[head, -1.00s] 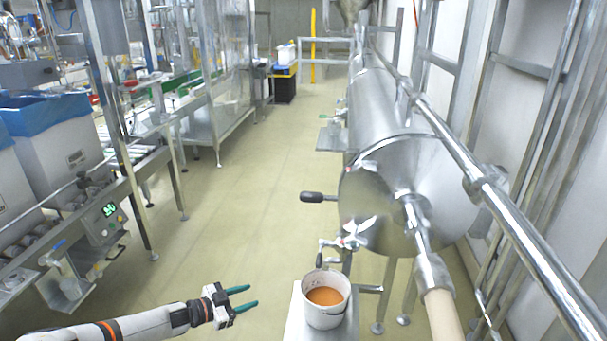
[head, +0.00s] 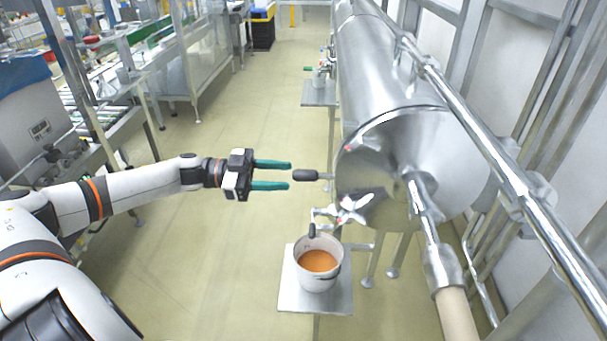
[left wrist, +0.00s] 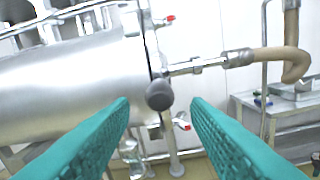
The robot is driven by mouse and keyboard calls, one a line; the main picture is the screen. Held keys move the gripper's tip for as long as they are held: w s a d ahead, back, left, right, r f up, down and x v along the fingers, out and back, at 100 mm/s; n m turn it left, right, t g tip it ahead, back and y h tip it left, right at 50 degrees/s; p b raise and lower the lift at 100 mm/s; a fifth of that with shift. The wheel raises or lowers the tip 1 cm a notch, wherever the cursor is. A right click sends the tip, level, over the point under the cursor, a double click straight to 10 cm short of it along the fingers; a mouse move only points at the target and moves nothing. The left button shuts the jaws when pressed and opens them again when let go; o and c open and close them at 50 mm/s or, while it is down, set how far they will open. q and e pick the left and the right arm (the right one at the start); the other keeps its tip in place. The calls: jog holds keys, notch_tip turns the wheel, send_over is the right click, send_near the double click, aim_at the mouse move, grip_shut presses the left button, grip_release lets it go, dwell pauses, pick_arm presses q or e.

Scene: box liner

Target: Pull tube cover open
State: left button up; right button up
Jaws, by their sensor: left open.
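The steel tube (head: 385,95) lies along the right side, with its round end cover (head: 385,175) facing me. A dark handle knob (head: 305,175) sticks out to the left of the cover. My left gripper (head: 290,175) is open, its two green fingers just left of the knob and pointing at it. In the left wrist view the knob (left wrist: 159,95) shows between and beyond the fingertips (left wrist: 160,102), and the tube (left wrist: 75,85) fills the left. I cannot see the fingers touching the knob. My right gripper is out of view.
A white bucket of orange liquid (head: 318,262) stands on a small metal shelf (head: 335,300) below the cover. A long steel rail (head: 500,180) and a pipe with a beige hose (head: 458,312) are on the right. Conveyor equipment (head: 95,115) is at left; the aisle floor between is clear.

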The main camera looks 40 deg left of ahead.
aim_at(304, 176)
pick_arm(q)
jog(key=x, duration=0.1)
jog(key=p+x, duration=0.1)
jog(key=x, duration=0.2)
jog(key=shift+w+d+r, duration=0.1)
jog(key=shift+d+r, duration=0.1)
jog(key=shift+r, duration=0.05)
jog(key=shift+w+d+f, duration=0.1)
jog(key=shift+w+d, duration=0.25)
jog(key=shift+d, duration=0.15)
jog(key=shift+d+f, duration=0.1)
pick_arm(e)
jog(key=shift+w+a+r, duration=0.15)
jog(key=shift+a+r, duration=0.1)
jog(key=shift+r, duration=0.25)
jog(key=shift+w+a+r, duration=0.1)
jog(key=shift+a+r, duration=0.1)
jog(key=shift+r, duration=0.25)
pick_arm(q)
jog(key=shift+c, duration=0.3)
grip_shut()
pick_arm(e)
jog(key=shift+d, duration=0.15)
